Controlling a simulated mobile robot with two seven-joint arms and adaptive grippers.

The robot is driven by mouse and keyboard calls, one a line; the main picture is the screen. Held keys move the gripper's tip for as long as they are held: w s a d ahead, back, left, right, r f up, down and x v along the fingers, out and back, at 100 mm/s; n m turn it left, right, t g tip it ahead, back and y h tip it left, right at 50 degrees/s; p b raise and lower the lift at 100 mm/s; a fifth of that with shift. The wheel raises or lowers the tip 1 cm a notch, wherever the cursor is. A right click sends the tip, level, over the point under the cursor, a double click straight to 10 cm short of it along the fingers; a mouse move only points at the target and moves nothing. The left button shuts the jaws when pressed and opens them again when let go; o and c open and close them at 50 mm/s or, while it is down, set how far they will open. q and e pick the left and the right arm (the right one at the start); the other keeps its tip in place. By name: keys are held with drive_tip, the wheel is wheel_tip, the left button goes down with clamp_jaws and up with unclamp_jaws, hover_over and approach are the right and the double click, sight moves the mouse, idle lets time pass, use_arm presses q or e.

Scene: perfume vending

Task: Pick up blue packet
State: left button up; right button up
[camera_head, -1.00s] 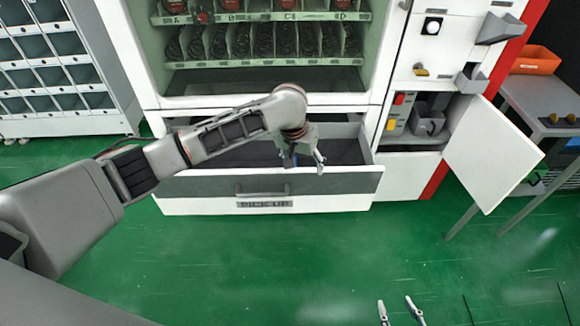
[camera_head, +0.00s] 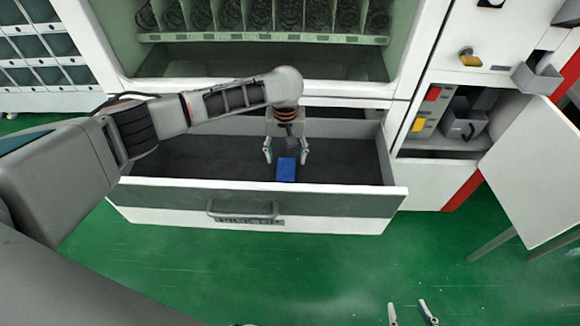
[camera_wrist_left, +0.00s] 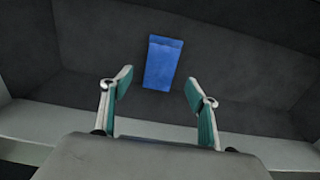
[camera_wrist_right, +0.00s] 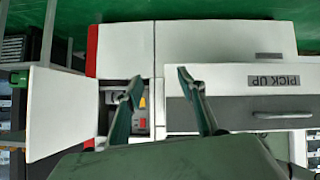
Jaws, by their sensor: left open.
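The blue packet (camera_head: 286,169) lies on the dark floor of the open pick-up drawer (camera_head: 330,197). My left gripper (camera_head: 286,156) reaches down into the drawer, open, with a finger on each side of the packet's far end in the head view. In the left wrist view the packet (camera_wrist_left: 162,62) is just beyond and between the open, empty fingertips (camera_wrist_left: 160,82). Whether it lies between them at the same height, I cannot tell. My right gripper (camera_head: 412,308) is open and empty at the bottom edge of the head view, its fingers also in the right wrist view (camera_wrist_right: 156,78).
The vending machine shelf (camera_head: 265,38) with coils is above the drawer. An open white cabinet door (camera_head: 535,165) stands to the right, beside a compartment with a grey cup-like part (camera_head: 465,125). The green floor (camera_head: 250,270) in front is clear.

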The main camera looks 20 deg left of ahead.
sight(286, 168)
use_arm(q)
drive_tip(key=shift+s+f+b, duration=0.2)
drive_tip(key=shift+f+b, duration=0.2)
drive_tip(key=shift+f, duration=0.6)
drive_tip(key=shift+w+f, duration=0.1)
drive_tip(key=shift+f, duration=0.15)
drive_tip(key=shift+f+b, duration=0.3)
drive_tip(key=shift+b, duration=0.05)
wheel_tip(286, 168, down, 4)
drive_tip(key=shift+a+b, duration=0.1)
drive_tip(key=shift+b, duration=1)
drive_tip(key=shift+w+f, duration=0.1)
drive_tip(key=shift+w, duration=0.1)
drive_tip(key=shift+r, duration=0.2)
drive_tip(key=c, duration=1.2)
drive_tip(key=shift+c, duration=0.2)
use_arm(e)
drive_tip(key=shift+w+a+r+y, duration=0.15)
drive_tip(key=shift+a+y, duration=0.25)
drive_tip(key=shift+a, duration=0.8)
